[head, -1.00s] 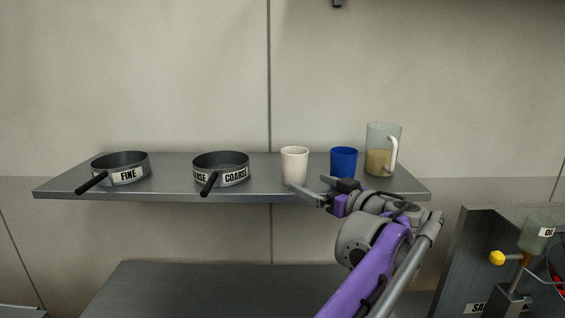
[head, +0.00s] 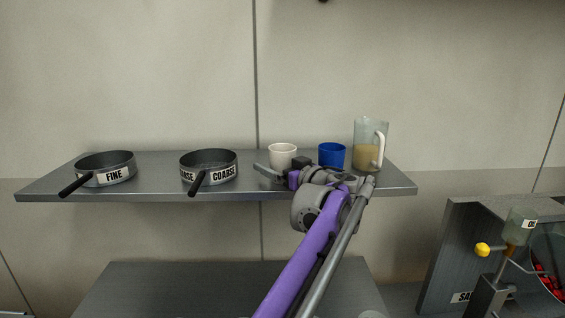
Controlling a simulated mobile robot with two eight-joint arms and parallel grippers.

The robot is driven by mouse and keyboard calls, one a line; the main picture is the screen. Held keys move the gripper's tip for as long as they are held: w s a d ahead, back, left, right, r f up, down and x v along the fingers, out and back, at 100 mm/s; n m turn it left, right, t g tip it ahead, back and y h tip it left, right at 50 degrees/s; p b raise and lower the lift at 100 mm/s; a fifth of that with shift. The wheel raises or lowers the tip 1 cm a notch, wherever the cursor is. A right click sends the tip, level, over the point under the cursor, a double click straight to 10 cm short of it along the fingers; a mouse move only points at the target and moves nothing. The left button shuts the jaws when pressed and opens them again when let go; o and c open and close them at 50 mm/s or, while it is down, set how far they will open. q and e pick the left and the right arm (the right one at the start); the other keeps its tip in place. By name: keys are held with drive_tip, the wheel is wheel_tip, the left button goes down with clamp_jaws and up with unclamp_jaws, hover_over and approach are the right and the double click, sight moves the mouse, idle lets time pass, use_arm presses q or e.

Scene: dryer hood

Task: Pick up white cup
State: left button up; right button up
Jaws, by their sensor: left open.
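The white cup (head: 283,153) stands upright on the wall shelf, left of the blue cup (head: 332,152). My left gripper (head: 280,170) is open in front of the white cup, one finger at its lower left and the other at its lower right. The gripper hides the cup's lower part. I cannot tell whether the fingers touch it or how far they reach around it. My right gripper is not in view.
The shelf (head: 155,188) also holds two dark pans, labelled FINE (head: 107,172) and COARSE (head: 210,168), left of the white cup. A jug (head: 367,150) stands right of the blue cup. A lower dark surface (head: 190,290) lies below.

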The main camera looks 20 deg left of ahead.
sight(275, 150)
use_arm(q)
drive_tip(key=shift+w+a, duration=0.2)
drive_tip(key=shift+a, duration=0.1)
drive_tip(key=shift+s+d, duration=0.1)
drive_tip(key=shift+c, duration=1.1)
drive_tip(key=c, duration=1.2)
drive_tip(key=shift+o, duration=0.2)
drive_tip(key=shift+r, duration=0.55)
wheel_tip(275, 150, up, 2)
drive_tip(key=shift+r+p, duration=0.25)
drive_tip(key=shift+p, duration=0.15)
drive_tip(key=f+b+v, duration=0.1)
drive_tip(key=v, duration=1.7)
